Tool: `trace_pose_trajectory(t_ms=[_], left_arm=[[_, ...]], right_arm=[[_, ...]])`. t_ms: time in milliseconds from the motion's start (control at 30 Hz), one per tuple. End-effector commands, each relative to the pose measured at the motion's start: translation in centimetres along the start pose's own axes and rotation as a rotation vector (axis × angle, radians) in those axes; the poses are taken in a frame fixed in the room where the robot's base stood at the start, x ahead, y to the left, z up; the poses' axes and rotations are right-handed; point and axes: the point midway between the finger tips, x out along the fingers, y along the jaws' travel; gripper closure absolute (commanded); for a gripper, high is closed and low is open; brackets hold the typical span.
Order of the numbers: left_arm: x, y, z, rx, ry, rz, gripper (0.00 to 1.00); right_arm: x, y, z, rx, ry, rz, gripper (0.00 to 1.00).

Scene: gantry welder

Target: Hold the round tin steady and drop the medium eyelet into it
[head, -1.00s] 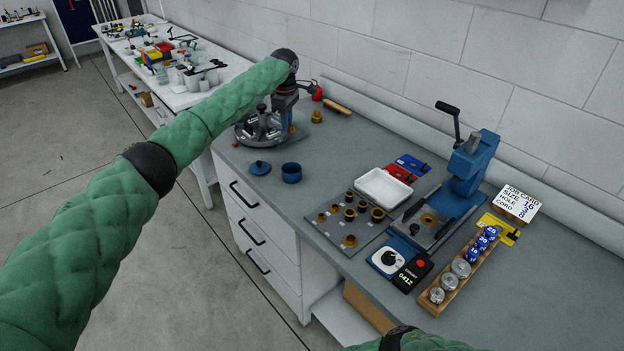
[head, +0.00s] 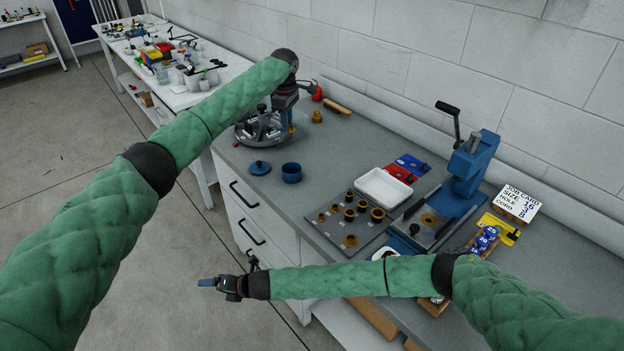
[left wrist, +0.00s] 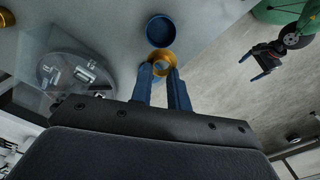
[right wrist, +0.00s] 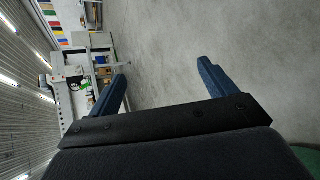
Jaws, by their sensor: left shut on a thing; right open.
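The round tin (head: 291,173) is blue and open. It stands near the bench's front edge, with its blue lid (head: 260,168) beside it. In the left wrist view the tin (left wrist: 160,31) lies just beyond my left fingertips. My left gripper (head: 290,128) hangs above the bench behind the tin. My right gripper (head: 207,282) is empty and open, out over the floor in front of the drawers. Its spread blue fingers show in the right wrist view (right wrist: 160,80).
A round grey carousel (head: 243,137) stands behind the lid. Several brass eyelets sit on a dark board (head: 325,225) right of the tin. A white tray (head: 384,188) and a blue press (head: 468,170) stand further right.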

Motion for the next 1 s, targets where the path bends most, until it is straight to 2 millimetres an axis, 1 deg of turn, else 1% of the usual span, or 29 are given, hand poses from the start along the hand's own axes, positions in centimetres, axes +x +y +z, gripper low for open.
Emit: trace_pose_trajectory(t_ms=[33,100,167,200,267,300,367,400,433,533,600,667,700,767,800,900,1000], left_arm=[[0.0,0.0,0.0,0.000,0.000,0.000,1.00],[0.0,0.0,0.0,0.000,0.000,0.000,1.00],[0.0,0.0,0.0,0.000,0.000,0.000,1.00],[0.0,0.0,0.0,0.000,0.000,0.000,1.00],[0.0,0.0,0.0,0.000,0.000,0.000,1.00],[0.0,0.0,0.0,0.000,0.000,0.000,1.00],[0.0,0.0,0.0,0.000,0.000,0.000,1.00],[0.0,0.0,0.0,0.000,0.000,0.000,1.00],[0.0,0.0,0.0,0.000,0.000,0.000,1.00],[0.0,0.0,0.0,0.000,0.000,0.000,1.00],[0.0,0.0,0.0,0.000,0.000,0.000,1.00],[0.0,0.0,0.0,0.000,0.000,0.000,1.00],[0.0,0.0,0.0,0.000,0.000,0.000,1.00],[0.0,0.0,0.0,0.000,0.000,0.000,1.00],[0.0,0.0,0.0,0.000,0.000,0.000,1.00],[0.0,0.0,0.0,0.000,0.000,0.000,1.00],[0.0,0.0,0.0,0.000,0.000,0.000,1.00]], right_arm=[[-1.0,0.1,2.5,-0.062,-0.027,0.004,0.16],[-2.2,0.5,5.7,-0.155,-0.061,0.010,0.16],[-3.3,0.8,8.3,-0.234,-0.090,0.014,0.16],[-4.0,1.1,10.1,-0.288,-0.110,0.016,0.16],[-5.3,1.4,12.6,-0.367,-0.138,0.014,0.16],[-6.2,1.7,14.4,-0.420,-0.159,0.012,0.16],[-7.5,2.0,16.8,-0.497,-0.187,0.005,0.16],[-8.5,2.2,18.5,-0.549,-0.206,0.000,0.16],[-9.2,2.4,19.7,-0.586,-0.221,-0.007,0.16],[-12.0,2.4,23.7,-0.706,-0.266,-0.040,0.16],[-14.1,1.9,26.2,-0.776,-0.294,-0.077,0.16],[-16.0,1.2,28.3,-0.825,-0.315,-0.117,0.16],[-17.3,0.5,29.4,-0.849,-0.326,-0.148,0.16],[-19.2,-0.8,31.0,-0.873,-0.341,-0.197,0.16],[-20.4,-1.8,31.8,-0.882,-0.350,-0.231,0.16],[-23.1,-3.8,33.6,-0.893,-0.370,-0.303,0.16],[-25.1,-5.4,34.7,-0.898,-0.385,-0.359,0.16]])
